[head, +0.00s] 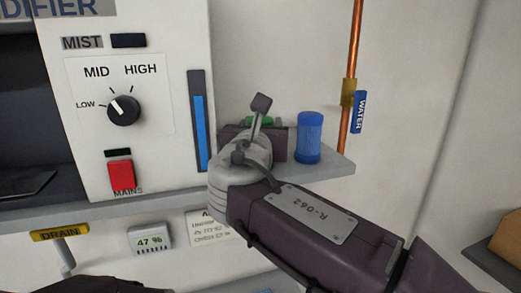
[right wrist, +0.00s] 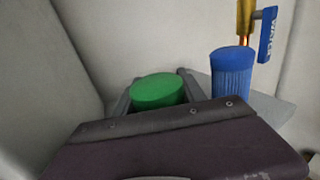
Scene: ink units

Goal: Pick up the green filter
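The green filter (right wrist: 158,91) is in the right wrist view, with one finger of my right gripper (right wrist: 157,88) on each side of it. The fingers look very close to its sides, but I cannot tell whether they press on it. Its lower part is hidden by the gripper body. In the head view only a small green piece of it (head: 259,121) shows behind my right gripper (head: 272,143), at the small shelf right of the machine. My left gripper is not in view.
A blue ribbed cylinder (head: 310,137) stands upright on the shelf (head: 335,163), just right of my right gripper. A copper pipe (head: 355,40) with a blue WATER tag (head: 358,112) runs behind it. The machine panel (head: 185,40) is close on the left.

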